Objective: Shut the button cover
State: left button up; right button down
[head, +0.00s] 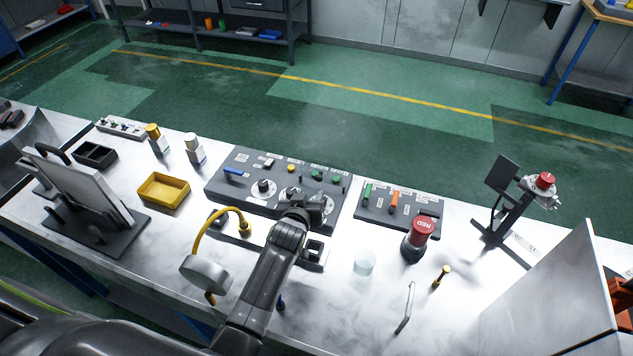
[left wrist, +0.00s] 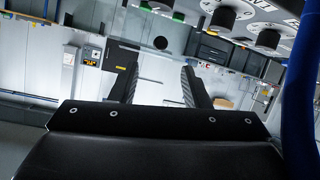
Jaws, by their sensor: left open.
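I cannot single out the button cover with certainty. A clear cup-like piece (head: 365,262) stands on the table, apart from the red-topped button (head: 420,232) on its dark round base. Another red knob (head: 545,180) sits on a stand at the right, with a dark upright plate (head: 503,173) beside it. My left gripper (head: 312,203) is over the front right of the large grey control panel (head: 235,190). In the left wrist view its two fingers (left wrist: 160,85) are apart with nothing between them, and dark round knobs (left wrist: 228,16) show above. My right gripper is not in view.
A smaller panel (head: 425,205) with coloured switches lies right of the large one. A metal sheet (head: 555,300) rises at right. The front-middle tabletop is mostly bare.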

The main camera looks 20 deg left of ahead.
aim_at(318, 180)
pick_arm(q)
jog(key=b+x, duration=0.1)
jog(key=x, duration=0.8)
grip_shut()
dwell(0.4)
